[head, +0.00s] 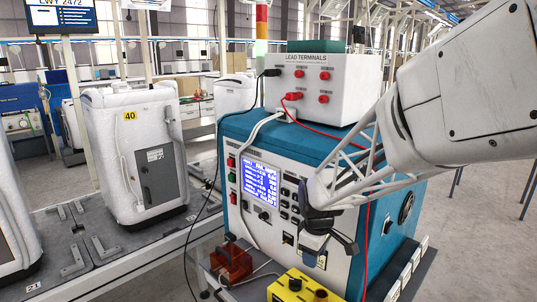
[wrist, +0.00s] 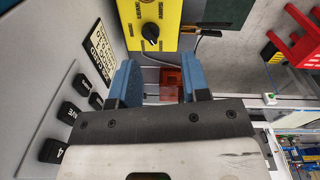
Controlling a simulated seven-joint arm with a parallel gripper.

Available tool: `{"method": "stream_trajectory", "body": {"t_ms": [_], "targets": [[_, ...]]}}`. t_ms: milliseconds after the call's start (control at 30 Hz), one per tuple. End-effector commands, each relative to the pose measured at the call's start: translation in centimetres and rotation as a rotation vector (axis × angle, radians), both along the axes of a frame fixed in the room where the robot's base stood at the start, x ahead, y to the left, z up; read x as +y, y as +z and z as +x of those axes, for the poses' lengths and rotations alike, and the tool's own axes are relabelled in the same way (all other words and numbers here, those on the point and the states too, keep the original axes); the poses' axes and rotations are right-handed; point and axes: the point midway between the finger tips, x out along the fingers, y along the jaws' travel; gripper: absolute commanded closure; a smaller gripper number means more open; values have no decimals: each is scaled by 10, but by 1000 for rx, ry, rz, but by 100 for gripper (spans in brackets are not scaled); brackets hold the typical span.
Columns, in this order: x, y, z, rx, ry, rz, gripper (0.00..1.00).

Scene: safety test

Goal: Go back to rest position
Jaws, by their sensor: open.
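My gripper (head: 328,238) is in front of the lower right part of the blue and white test machine's front panel (head: 262,217). In the wrist view my gripper (wrist: 162,78) shows two blue fingers spread apart with nothing held between them. A gap shows between the fingers, with a small red-brown object (wrist: 170,82) visible beyond it. I cannot tell from the head view whether the gripper touches the panel.
A lead terminals box (head: 312,90) sits on the machine, with a red cable hanging near my arm. A yellow box with a knob (head: 296,287) and a red device (head: 231,262) are below. White units (head: 135,150) stand on the conveyor at left.

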Motion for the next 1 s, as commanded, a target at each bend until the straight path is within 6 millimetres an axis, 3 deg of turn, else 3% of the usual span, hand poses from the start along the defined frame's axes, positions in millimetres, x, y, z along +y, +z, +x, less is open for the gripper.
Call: {"method": "stream_trajectory", "body": {"t_ms": [200,467,800,1000], "targets": [[-19,41,-53,-36,-201,17,57],[-36,76,-118,-77,-438,44,57],[-54,100,-206,-125,-747,90,57],[-60,104,-247,-148,-896,117,57]]}}
